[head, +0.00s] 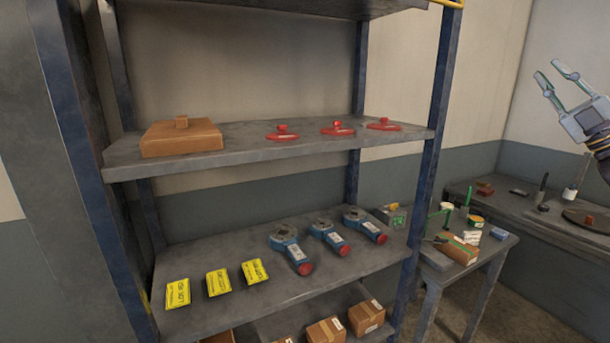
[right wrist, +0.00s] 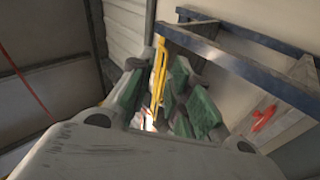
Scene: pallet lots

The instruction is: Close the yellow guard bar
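The yellow guard bar (head: 450,3) shows only as a short piece at the top edge of the head view, at the top of the shelf's right front post. In the right wrist view the yellow bar (right wrist: 158,80) runs upright, seen between the green finger pads. My right gripper (head: 549,70) is raised at the right of the head view, apart from the shelf. Its fingers are spread and nothing is held between them. In the right wrist view its pads (right wrist: 168,98) stand apart. My left gripper is in neither view.
A dark bench (head: 535,225) lines the right wall.

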